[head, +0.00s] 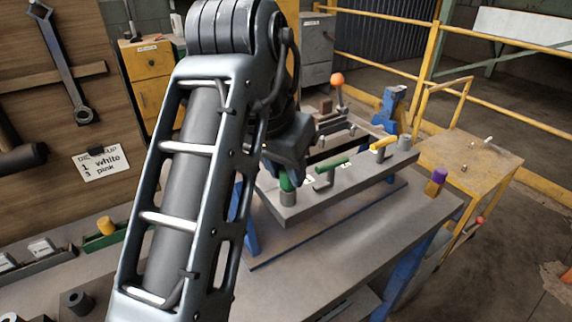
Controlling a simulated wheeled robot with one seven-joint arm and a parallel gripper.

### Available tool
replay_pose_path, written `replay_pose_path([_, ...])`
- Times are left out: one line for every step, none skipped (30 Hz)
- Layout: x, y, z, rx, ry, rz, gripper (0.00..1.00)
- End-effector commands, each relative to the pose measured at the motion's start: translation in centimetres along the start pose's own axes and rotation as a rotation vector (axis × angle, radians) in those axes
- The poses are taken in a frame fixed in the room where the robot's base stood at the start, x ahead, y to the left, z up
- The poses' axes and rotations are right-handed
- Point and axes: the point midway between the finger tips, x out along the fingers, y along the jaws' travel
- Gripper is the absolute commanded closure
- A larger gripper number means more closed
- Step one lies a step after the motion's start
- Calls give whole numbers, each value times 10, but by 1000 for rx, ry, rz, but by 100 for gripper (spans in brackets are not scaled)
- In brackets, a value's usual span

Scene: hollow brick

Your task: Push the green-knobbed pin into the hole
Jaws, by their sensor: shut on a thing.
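My gripper (289,160) is at the near left end of a grey fixture plate (318,202). It points down and is shut on the green knob (287,183) of the pin. The fingertips are mostly hidden behind my arm's wrist. Directly below the knob stands a short grey cylinder (289,198) on the plate. The pin's shank and the hole do not show, so I cannot tell how deep the pin sits.
Beside the knob is a clamp with a green handle (332,164); farther right is one with a yellow handle (383,143). An orange-knobbed lever (337,80) rises behind. A purple-topped part (436,181) stands at the table's right. The front tabletop (330,265) is clear.

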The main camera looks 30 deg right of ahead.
Motion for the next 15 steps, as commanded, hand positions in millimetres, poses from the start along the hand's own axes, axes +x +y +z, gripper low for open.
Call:
replay_pose_path([1,0,0,0,0,0,100])
replay_pose_path([1,0,0,0,0,0,100])
replay_pose_path([1,0,0,0,0,0,100])
replay_pose_path([1,0,0,0,0,0,100])
replay_pose_path([1,0,0,0,0,0,100])
replay_pose_path([1,0,0,0,0,0,100])
replay_pose_path([1,0,0,0,0,0,100])
replay_pose_path([1,0,0,0,0,0,100])
replay_pose_path([1,0,0,0,0,0,100])
replay_pose_path([1,0,0,0,0,0,69])
replay_pose_path([1,0,0,0,0,0,66])
replay_pose_path([1,0,0,0,0,0,62])
replay_pose_path([1,0,0,0,0,0,59])
replay_pose_path([1,0,0,0,0,0,56])
replay_pose_path([1,0,0,0,0,0,53])
